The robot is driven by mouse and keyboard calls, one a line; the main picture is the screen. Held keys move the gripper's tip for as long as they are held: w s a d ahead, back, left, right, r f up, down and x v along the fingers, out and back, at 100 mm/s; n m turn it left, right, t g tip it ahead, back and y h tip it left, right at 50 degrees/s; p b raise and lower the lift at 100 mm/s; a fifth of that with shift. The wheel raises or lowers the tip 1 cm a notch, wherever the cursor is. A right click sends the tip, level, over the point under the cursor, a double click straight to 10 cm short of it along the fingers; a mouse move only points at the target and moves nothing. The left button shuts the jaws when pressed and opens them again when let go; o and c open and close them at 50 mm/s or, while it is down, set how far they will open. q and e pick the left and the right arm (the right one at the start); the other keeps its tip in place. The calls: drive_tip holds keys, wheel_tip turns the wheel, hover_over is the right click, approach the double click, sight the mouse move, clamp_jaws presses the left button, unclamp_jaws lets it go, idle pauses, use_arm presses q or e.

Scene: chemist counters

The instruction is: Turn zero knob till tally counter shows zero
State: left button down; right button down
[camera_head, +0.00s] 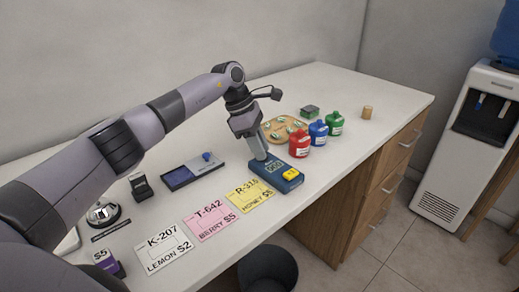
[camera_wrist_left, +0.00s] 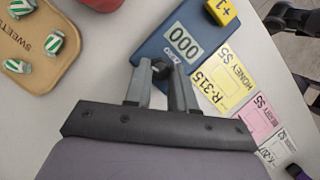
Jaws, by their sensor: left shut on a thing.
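The tally counter (camera_head: 287,178) is a blue box with a yellow +1 button (camera_head: 291,174), lying on the counter top. It also shows in the left wrist view (camera_wrist_left: 158,40), where its display (camera_wrist_left: 184,43) reads 000. My left gripper (camera_head: 261,157) reaches down to the box's end away from the yellow button. In the left wrist view the fingertips (camera_wrist_left: 160,72) are closed around the small dark zero knob (camera_wrist_left: 159,67), beside a partly hidden "ZERO" label. The fingers hide much of the knob.
White, pink and yellow price cards (camera_head: 210,222) lie left of the tally counter. Red (camera_head: 299,144), blue (camera_head: 318,132) and green (camera_head: 335,123) jars stand close behind it, near a wooden sweets tray (camera_head: 271,136). A blue-grey box (camera_head: 193,171) lies left. The counter's front edge is near.

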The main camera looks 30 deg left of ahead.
use_arm(q)
drive_tip(key=shift+w+m, duration=0.1)
drive_tip(key=shift+m, duration=0.5)
drive_tip(key=shift+g, duration=0.3)
drive_tip(key=c, duration=1)
unclamp_jaws()
drive_tip(key=shift+o, duration=0.2)
drive_tip(key=v, duration=0.7)
drive_tip(key=shift+b, duration=0.35)
drive_tip(key=shift+r, duration=0.15)
